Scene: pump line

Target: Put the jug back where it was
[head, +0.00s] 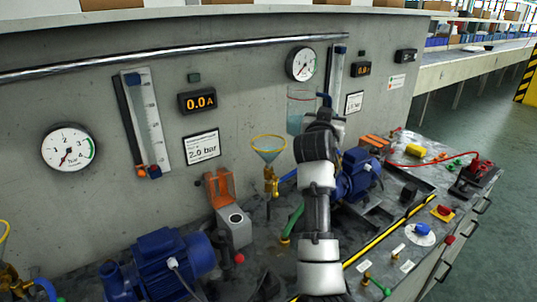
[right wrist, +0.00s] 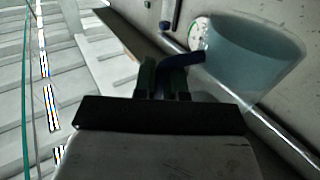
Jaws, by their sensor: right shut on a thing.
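The jug (head: 301,112) is a clear, bluish beaker-like vessel with a blue handle. It is held up in front of the grey wall panel, just below the right-hand gauge, and looks roughly upright in the head view. My right gripper (head: 326,113) is shut on the blue handle. In the right wrist view the jug (right wrist: 255,55) shows at the upper right, with its handle (right wrist: 180,61) between the fingers. I cannot tell how much liquid is in it. My left gripper is not in view.
A yellow-rimmed funnel (head: 268,148) stands left of my right arm. Blue pump motors (head: 165,262) sit on the bench, another (head: 357,174) beside my arm. A red switch unit (head: 474,178) with cables, a yellow block (head: 415,151) and a white disc with a blue knob (head: 420,235) are at right.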

